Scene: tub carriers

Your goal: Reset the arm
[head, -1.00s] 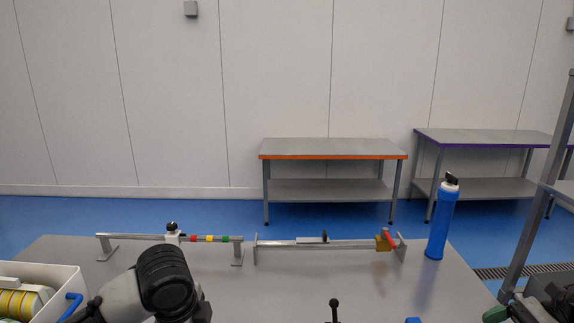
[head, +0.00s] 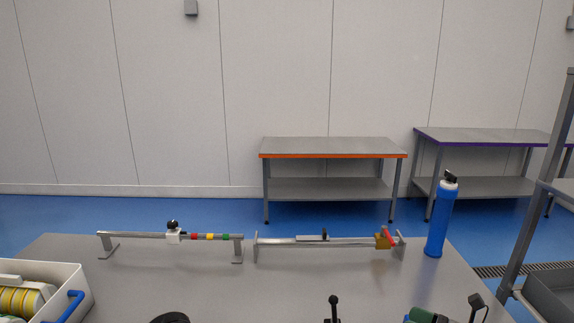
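Only a small dark rounded part of my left arm shows at the bottom edge of the head view, left of centre. No fingers of my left gripper are visible. No part of my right gripper can be made out. On the grey table (head: 330,285), a rail with a white slider (head: 173,237) and red, yellow and green bands stands at the left. A second rail (head: 345,243) with a brass block and red lever (head: 384,239) stands to its right. Nothing touches either rail.
A white tub (head: 75,293) with a blue handle and yellow rolls stands at the left front. A blue bottle (head: 439,220) stands upright at the table's right edge. Black and green items lie at the front right. An orange-edged bench (head: 333,155) stands behind.

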